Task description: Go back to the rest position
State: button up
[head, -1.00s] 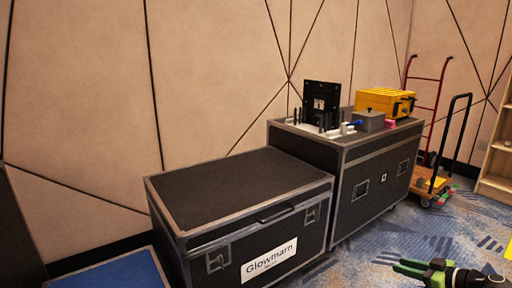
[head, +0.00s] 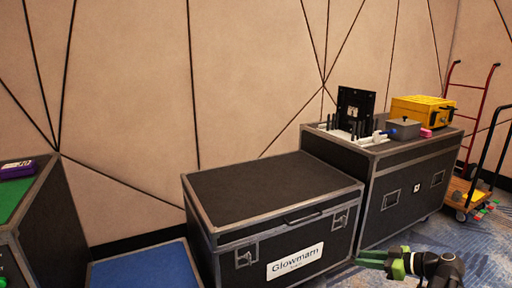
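My gripper (head: 378,259) shows at the lower right of the head view, with green fingers pointing left. It is over the carpet, in front of the black flight cases, and appears to hold nothing. The fingers look close together, but from this angle I cannot tell whether they are open or shut. The rest of my arm runs out of the bottom edge of the picture.
A low case labelled Glowmarn (head: 272,190) stands by the wall. A taller case (head: 400,147) beside it carries a black panel (head: 355,109), a grey box (head: 403,128) and a yellow case (head: 422,109). A blue mat (head: 145,268) and a green-topped case (head: 12,190) are left. A trolley (head: 470,190) stands right.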

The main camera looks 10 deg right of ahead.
jog(key=w+a+n+g+y+p, duration=0.1)
jog(key=w+a+n+g+p, duration=0.2)
jog(key=a, duration=1.1)
jog(key=w+a+n+g+p, duration=0.15)
jog(key=w+a+g, duration=0.25)
jog(key=a, duration=0.9)
jog(key=s+a+f+m+g+h+p, duration=0.2)
jog(key=a+h, duration=0.1)
jog(key=a, duration=0.4)
jog(key=s+a+f+m+g+h+p, duration=0.1)
jog(key=s+a+f+m+g+h, duration=0.15)
jog(key=a, duration=0.35)
jog(key=d+f+m+h, duration=0.1)
jog(key=d+m+h, duration=0.2)
jog(key=d+m, duration=0.35)
notch_tip(320, 180, up, 38)
jog(key=p, duration=3.8)
jog(key=shift+m+t, duration=0.35)
jog(key=shift+f, duration=0.15)
jog(key=shift+o, duration=0.4)
